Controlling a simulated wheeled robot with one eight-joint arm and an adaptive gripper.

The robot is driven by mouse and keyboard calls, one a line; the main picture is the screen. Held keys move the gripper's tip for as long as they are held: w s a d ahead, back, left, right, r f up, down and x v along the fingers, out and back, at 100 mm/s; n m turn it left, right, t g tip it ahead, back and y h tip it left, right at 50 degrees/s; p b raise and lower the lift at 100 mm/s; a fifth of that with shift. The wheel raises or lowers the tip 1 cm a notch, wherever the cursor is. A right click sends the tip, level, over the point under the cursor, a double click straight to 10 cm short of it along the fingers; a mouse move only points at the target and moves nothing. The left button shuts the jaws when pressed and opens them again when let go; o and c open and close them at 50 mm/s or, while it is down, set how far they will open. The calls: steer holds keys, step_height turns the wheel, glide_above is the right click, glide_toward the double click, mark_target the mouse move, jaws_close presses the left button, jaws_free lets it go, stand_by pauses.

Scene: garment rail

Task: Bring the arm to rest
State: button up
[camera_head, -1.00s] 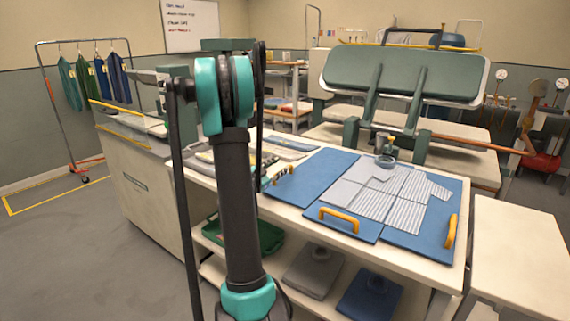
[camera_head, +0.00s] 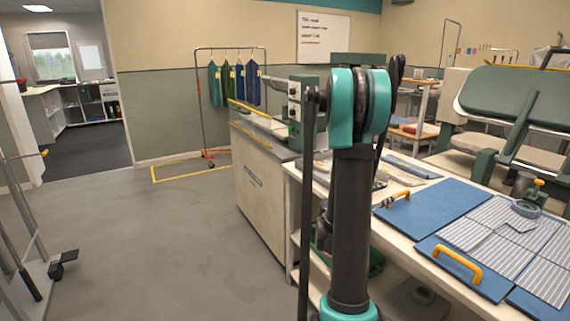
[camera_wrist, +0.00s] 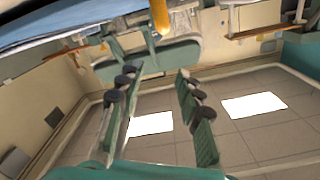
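My arm (camera_head: 352,190), teal and black, stands upright in the head view in front of the work table. My gripper (camera_wrist: 154,78) shows in the wrist view with its two green, black-knuckled fingers apart and nothing between them. The head view does not show the fingers clearly. The wrist view looks toward the ceiling panels and walls, with a blue edge and a yellow handle at its top.
A blue board (camera_head: 440,212) with yellow handles and striped cloth lies on the table at right. A pressing machine (camera_head: 510,95) stands behind it. A garment rail (camera_head: 200,110) stands beyond the cream counter (camera_head: 262,190). The floor (camera_head: 150,240) at left is open; a metal stand is at far left.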

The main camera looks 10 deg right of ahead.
steer(key=w+a+r+n+t+y, duration=0.45)
steer(key=a+n+t, duration=0.2)
steer(key=a, duration=0.35)
steer(key=w+a+r+n+t+y, duration=0.4)
steer(key=w+a+n+t+y, duration=0.25)
steer(key=a, duration=0.35)
steer(key=s+a+f+n+y, duration=0.25)
steer(key=a+y, duration=0.25)
steer(key=a, duration=0.4)
steer(key=s+a+f+n+g+y, duration=0.4)
steer(key=s+a+f+n+g, duration=0.15)
steer(key=s+a+f, duration=0.35)
steer(key=s+d+f+g+h, duration=0.1)
steer(key=s+f+g, duration=0.3)
steer(key=s, duration=0.4)
steer(key=s+d+f+m+g+h, duration=0.1)
steer(key=s+f+g, duration=0.3)
steer(key=s+f, duration=0.3)
steer(key=shift+s+d+h, duration=0.2)
steer(key=shift+s+h, duration=0.1)
steer(key=shift+s, duration=0.2)
steer(key=shift+s+f, duration=0.1)
steer(key=shift+f, duration=0.05)
